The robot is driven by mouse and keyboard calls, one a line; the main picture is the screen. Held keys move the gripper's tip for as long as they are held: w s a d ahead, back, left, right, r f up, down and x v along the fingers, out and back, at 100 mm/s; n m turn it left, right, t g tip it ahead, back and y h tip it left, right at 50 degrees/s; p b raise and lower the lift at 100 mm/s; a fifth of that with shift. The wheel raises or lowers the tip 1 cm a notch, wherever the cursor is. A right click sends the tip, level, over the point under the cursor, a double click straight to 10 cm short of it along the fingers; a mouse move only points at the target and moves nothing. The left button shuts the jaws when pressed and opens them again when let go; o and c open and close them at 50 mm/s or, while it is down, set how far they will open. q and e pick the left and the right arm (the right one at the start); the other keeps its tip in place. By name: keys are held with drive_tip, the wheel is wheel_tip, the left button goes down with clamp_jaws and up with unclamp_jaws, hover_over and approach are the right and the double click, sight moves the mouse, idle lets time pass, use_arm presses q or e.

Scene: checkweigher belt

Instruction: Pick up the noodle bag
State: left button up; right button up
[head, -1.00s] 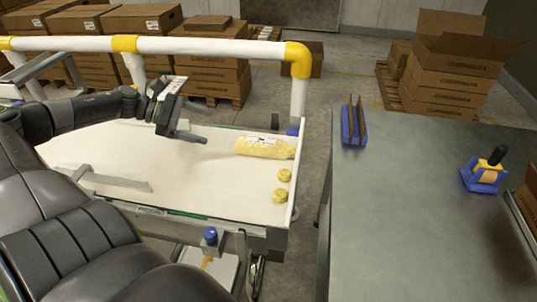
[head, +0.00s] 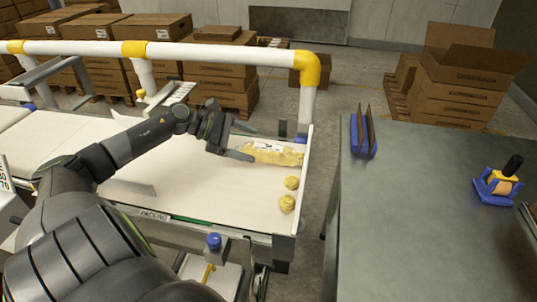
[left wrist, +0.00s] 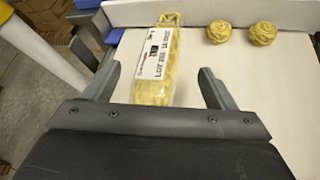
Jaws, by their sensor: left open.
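The noodle bag (head: 275,153) is a clear bag of yellow noodles with a white printed label. It lies at the far right end of the white belt (head: 190,185), close to the end wall. My left gripper (head: 245,147) is open just left of the bag in the head view. In the left wrist view the noodle bag (left wrist: 157,70) lies ahead, its near end between the two open fingers (left wrist: 160,88), nearer the left one. I cannot tell whether a finger touches it. My right gripper is not in view.
Two loose noodle nests (head: 289,192) sit on the belt in front of the bag. A white and yellow guard rail (head: 220,53) runs behind the belt. A grey table (head: 420,220) stands to the right across a gap, with a blue holder (head: 363,140) on it.

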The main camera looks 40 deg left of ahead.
sight(259, 148)
use_arm(q)
drive_tip(key=shift+p+x, duration=0.8)
drive_tip(key=shift+x, duration=1.4)
drive_tip(key=shift+w+d+f, duration=0.25)
drive_tip(key=shift+d+f, duration=0.05)
drive_tip(key=shift+f, duration=0.15)
drive_tip(key=c, duration=1.2)
drive_tip(key=shift+c, duration=0.2)
drive_tip(key=shift+r, duration=0.1)
